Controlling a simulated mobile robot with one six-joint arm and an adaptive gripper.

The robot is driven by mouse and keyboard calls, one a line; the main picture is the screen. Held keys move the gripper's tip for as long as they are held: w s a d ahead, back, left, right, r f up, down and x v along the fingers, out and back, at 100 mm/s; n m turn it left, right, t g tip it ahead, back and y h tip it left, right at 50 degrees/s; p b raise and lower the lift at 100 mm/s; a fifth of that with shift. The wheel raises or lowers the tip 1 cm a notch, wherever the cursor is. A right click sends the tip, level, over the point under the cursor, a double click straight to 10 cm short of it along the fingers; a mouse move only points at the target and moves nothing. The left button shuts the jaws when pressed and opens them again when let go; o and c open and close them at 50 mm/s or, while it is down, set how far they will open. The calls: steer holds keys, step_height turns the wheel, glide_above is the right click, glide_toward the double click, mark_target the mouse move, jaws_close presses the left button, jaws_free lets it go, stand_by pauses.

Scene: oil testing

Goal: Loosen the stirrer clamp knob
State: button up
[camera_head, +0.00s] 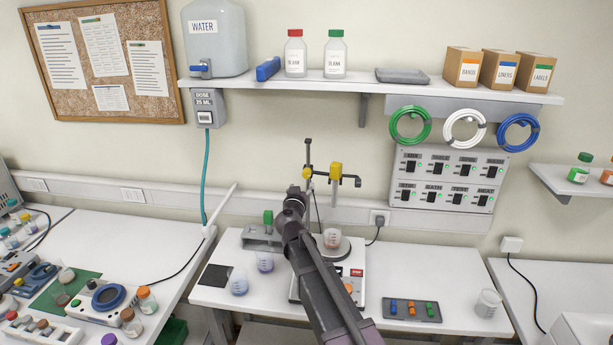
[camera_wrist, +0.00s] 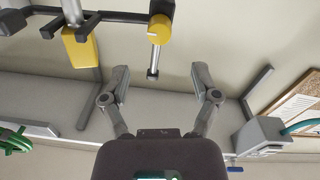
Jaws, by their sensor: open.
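The stirrer stand has two yellow pieces on dark arms, one at left (camera_head: 307,173) and one at right (camera_head: 336,172). In the wrist view a round yellow knob (camera_wrist: 160,29) with a white mark sits at top centre, a thin metal rod running down from it. A blockier yellow piece (camera_wrist: 84,55) is left of it. My gripper (camera_wrist: 160,74) is open and empty, its fingertips spread to either side of the rod's lower end in the picture; the depth between them is unclear. In the head view my gripper (camera_head: 294,196) is just below the yellow pieces.
A beaker (camera_head: 332,238) stands on the stirrer plate (camera_head: 357,272), partly hidden by my arm. A rack with a green-topped piece (camera_head: 268,219) is to the left. A tray (camera_head: 428,313) and an empty beaker (camera_head: 487,303) are at right. A shelf (camera_head: 380,86) runs above.

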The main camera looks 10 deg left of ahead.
mark_target(306, 175)
steer(key=w, duration=0.8)
steer(key=shift+w+d, duration=0.15)
steer(key=shift+d, duration=0.15)
jaws_close()
